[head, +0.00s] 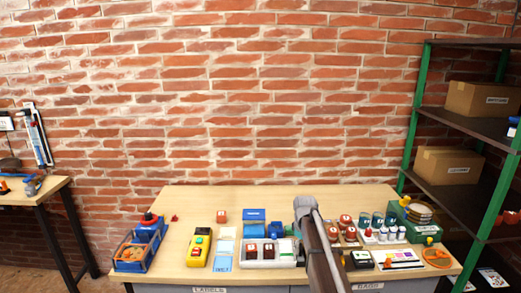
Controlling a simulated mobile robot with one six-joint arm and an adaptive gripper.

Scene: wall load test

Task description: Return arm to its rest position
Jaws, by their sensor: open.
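My arm rises from the bottom edge right of the middle, in front of the wooden table (180,202). Its dark link and grey joint cover part of the table top. My gripper does not show in this view; the frame does not show where it is or whether it holds anything.
A yellow device (198,248), a blue crate (131,262), a white tray (284,261), and several small bottles and jars stand on the table. A green-framed shelf (411,130) with cardboard boxes (482,98) stands right. A side table (40,190) stands left. The table's back strip is mostly clear.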

